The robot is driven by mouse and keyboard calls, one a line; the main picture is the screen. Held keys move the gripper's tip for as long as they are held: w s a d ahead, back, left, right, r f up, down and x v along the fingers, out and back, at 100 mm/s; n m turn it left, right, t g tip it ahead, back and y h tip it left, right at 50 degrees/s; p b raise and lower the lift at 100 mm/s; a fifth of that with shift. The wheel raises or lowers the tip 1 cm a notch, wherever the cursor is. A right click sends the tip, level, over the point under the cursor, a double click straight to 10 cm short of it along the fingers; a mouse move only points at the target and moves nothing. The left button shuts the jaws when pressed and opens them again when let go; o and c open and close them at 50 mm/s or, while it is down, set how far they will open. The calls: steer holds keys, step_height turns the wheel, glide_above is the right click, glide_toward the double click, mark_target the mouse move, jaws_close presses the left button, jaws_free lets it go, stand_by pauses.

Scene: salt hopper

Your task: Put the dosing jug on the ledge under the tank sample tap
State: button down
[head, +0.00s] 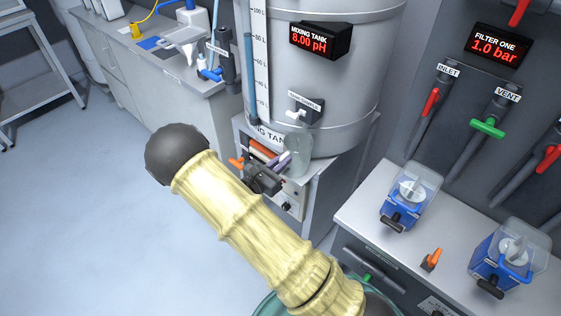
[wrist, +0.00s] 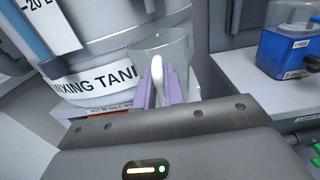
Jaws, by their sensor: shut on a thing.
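The dosing jug is a clear, see-through vessel (head: 301,150) in front of the mixing tank, below the small white sample tap (head: 294,114). In the wrist view the jug (wrist: 172,45) stands roughly upright beyond my fingers. My gripper (head: 284,163) has pale purple fingers, shut on the jug's white handle; they also show in the wrist view (wrist: 160,85). The ledge is the top of the grey stand (head: 320,172) under the tank. The jug's base is at the ledge's front part; I cannot tell whether it touches.
The mixing tank (head: 350,85) stands close behind the jug, its display reading 8.00 pH. A grey bench at right holds two blue dosing units (head: 411,198) (head: 508,256) and an orange-handled valve (head: 431,260). A lab bench (head: 165,85) is back left. The floor at left is clear.

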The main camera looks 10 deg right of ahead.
steer(key=c, duration=1.4)
jaws_free()
steer(key=shift+s+a, duration=0.1)
steer(key=b+v, duration=0.1)
steer(key=v, duration=1.6)
steer(key=shift+r, duration=0.1)
